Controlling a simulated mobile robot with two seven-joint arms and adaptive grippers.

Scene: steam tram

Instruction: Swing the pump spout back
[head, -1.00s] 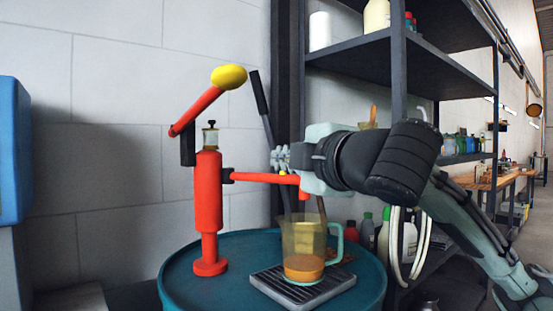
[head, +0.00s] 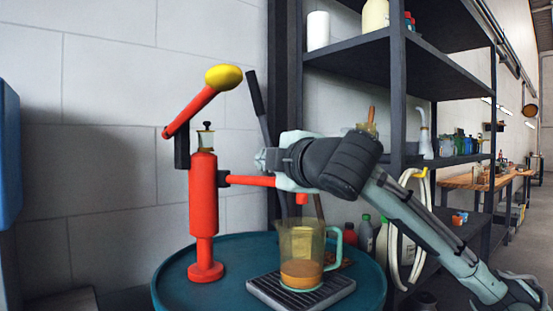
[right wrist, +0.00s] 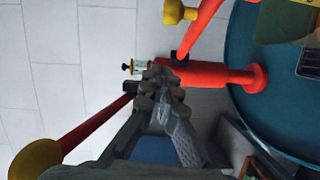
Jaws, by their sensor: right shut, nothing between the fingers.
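The red hand pump (head: 203,205) stands upright on a teal drum, with a yellow-knobbed lever (head: 223,77) slanting up. Its red spout (head: 250,181) points right, its downturned end above a clear jug (head: 300,240). My right gripper (head: 262,160) is shut and empty, just above the spout in the head view; contact cannot be told. In the right wrist view its closed fingers (right wrist: 165,90) lie in front of the upper pump body (right wrist: 190,73). The spout (right wrist: 198,28) runs upward there, with a small yellow knob (right wrist: 177,12) beside it. My left gripper is not in view.
The jug holds orange liquid and stands on a dark slotted tray (head: 265,287) on the drum top (head: 180,285). A dark lever (head: 256,92) rises behind my gripper. A metal shelf (head: 430,70) with bottles stands at the right.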

